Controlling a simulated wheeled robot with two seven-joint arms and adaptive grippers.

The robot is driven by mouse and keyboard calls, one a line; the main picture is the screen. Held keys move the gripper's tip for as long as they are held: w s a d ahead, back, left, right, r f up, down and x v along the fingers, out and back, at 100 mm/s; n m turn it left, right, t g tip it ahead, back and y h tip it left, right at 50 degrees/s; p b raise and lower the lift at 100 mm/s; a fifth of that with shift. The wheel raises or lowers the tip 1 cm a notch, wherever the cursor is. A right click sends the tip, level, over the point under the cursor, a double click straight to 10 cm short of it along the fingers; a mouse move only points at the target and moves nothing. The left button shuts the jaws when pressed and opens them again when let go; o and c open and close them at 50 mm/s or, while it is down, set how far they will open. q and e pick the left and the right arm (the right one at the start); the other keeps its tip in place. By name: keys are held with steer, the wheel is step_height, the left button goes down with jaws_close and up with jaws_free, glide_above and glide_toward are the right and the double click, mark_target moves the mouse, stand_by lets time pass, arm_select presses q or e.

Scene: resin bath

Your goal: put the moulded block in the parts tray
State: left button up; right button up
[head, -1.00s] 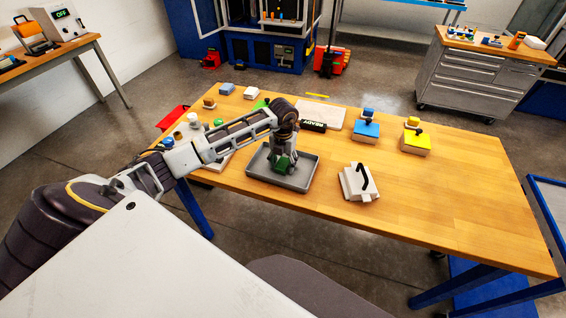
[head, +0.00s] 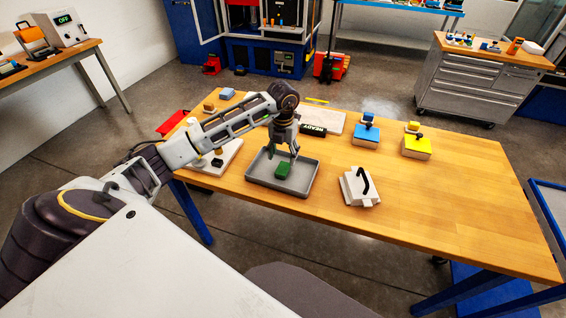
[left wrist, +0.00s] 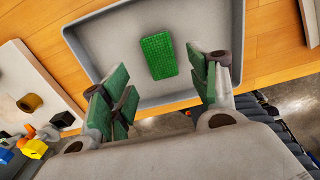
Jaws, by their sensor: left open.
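The moulded block is a small green block (head: 283,170) lying in the grey parts tray (head: 256,181) on the wooden table. In the left wrist view the green block (left wrist: 158,55) lies flat on the floor of the tray (left wrist: 108,28), clear of its walls. My left gripper (head: 285,151) is open and empty above the tray, apart from the block. In the left wrist view its green-padded fingers (left wrist: 162,90) are spread wide, with the block beyond them. My right gripper is not in view.
A white block with a black handle (head: 358,186) stands right of the tray. Blue (head: 366,135) and yellow (head: 416,146) blocks stand behind it. A black READY sign (head: 312,130) is behind the tray. The table's right side is clear.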

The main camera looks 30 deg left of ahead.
mark_target(283, 168)
arm_select(q)
steer(key=shift+r+b, duration=0.3)
steer(key=shift+r, duration=2.4)
